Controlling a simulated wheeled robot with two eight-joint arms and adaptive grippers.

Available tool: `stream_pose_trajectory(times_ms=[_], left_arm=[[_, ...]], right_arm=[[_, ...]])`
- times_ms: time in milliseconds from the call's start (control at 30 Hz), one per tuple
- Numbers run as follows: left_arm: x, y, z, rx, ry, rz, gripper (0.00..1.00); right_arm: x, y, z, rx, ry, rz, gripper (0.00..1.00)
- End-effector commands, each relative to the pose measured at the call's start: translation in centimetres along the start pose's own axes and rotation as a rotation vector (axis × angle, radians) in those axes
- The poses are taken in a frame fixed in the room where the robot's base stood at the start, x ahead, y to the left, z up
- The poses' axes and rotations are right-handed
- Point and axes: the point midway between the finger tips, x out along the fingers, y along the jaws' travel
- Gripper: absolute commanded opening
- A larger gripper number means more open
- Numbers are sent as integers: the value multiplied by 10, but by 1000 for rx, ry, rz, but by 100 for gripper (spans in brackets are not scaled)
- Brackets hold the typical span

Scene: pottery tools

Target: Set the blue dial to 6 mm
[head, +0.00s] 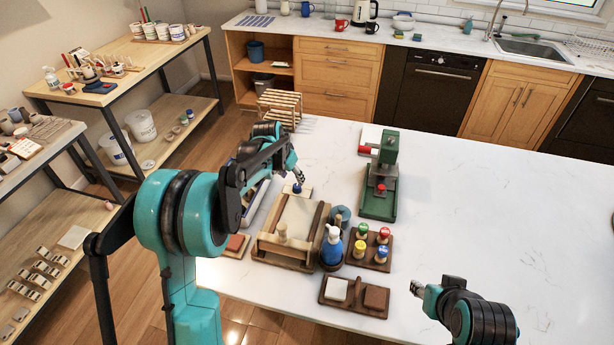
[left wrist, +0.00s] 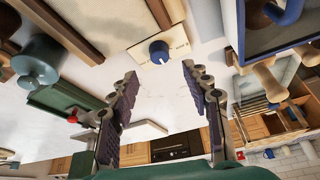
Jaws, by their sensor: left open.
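The blue dial (head: 296,188) sits on a small pale plate on the white table, just behind the wooden slab tray. In the left wrist view the dial (left wrist: 160,50) is a round blue knob with a light mark near its edge. The printed marks on its plate (left wrist: 172,17) are too small to read. My left gripper (head: 302,176) is above and close to the dial. In the left wrist view its fingers (left wrist: 160,82) are spread and empty, with the dial just beyond the tips. My right gripper (head: 417,287) is low at the table's front, apart from everything.
A wooden tray (head: 262,246) with a roller lies in front of the dial. A green press (head: 380,205) stands to the right. A blue bottle (head: 332,245), a rack of coloured-top stamps (head: 370,262) and a block tray (head: 340,305) stand nearer. The right side of the table is clear.

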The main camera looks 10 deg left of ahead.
Motion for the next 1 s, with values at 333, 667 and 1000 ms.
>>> stream_pose_trajectory(times_ms=[333,667,1000], left_arm=[[56,0,1,-1,0,-1,48],[70,0,0,-1,1,-1,48],[70,0,0,-1,1,-1,0]], right_arm=[[11,0,8,0,0,0,40],[13,0,9,0,0,0,40],[13,0,9,0,0,0,40]])
